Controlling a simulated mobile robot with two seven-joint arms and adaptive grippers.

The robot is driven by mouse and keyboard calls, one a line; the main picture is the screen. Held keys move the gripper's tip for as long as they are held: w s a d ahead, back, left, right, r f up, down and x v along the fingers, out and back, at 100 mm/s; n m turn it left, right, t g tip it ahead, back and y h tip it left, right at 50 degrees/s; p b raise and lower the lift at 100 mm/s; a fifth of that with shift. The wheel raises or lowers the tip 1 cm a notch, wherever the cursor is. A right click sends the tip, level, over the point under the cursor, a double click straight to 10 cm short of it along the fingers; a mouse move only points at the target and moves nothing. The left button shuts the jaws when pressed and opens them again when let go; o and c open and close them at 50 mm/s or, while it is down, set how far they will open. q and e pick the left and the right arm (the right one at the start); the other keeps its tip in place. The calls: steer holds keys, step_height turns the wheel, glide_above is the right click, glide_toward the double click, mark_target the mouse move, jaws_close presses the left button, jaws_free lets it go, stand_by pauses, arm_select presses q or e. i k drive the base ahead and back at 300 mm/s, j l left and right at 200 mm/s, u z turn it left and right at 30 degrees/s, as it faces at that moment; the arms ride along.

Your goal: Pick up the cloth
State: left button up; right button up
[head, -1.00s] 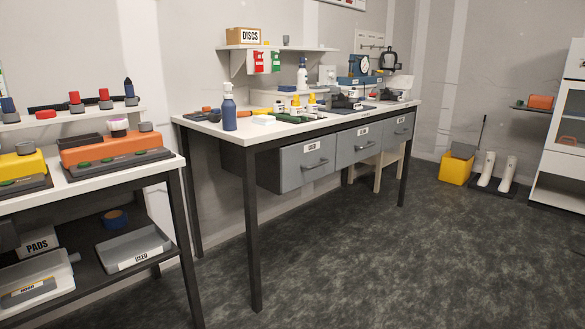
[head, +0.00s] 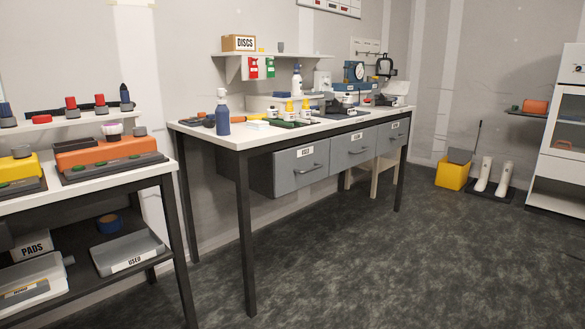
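Neither of my grippers shows in the head view. No thing here can be told for sure as the cloth. A small, flat, whitish item (head: 256,124) lies on the white bench top (head: 305,132), just right of a dark blue spray bottle (head: 222,114); it is too small to tell whether it is cloth. Part of the bench top is hidden behind bottles and tools.
A grey-drawered bench stands mid-view. A lower table (head: 100,180) at left holds orange (head: 105,150) and yellow (head: 22,170) devices, with a USED tray (head: 128,252) below. A yellow bucket (head: 452,174) and white boots (head: 485,174) stand at the far wall. The floor (head: 350,270) in front is clear.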

mark_target(258, 126)
steer(key=i+j+u, duration=0.15)
steer(key=i, duration=0.3)
steer(key=i+u, duration=0.15)
steer(key=i, duration=0.25)
steer(key=i+l+u, duration=0.35)
steer(key=l, duration=0.3)
steer(key=i+l+u, duration=0.15)
steer(key=l, duration=0.2)
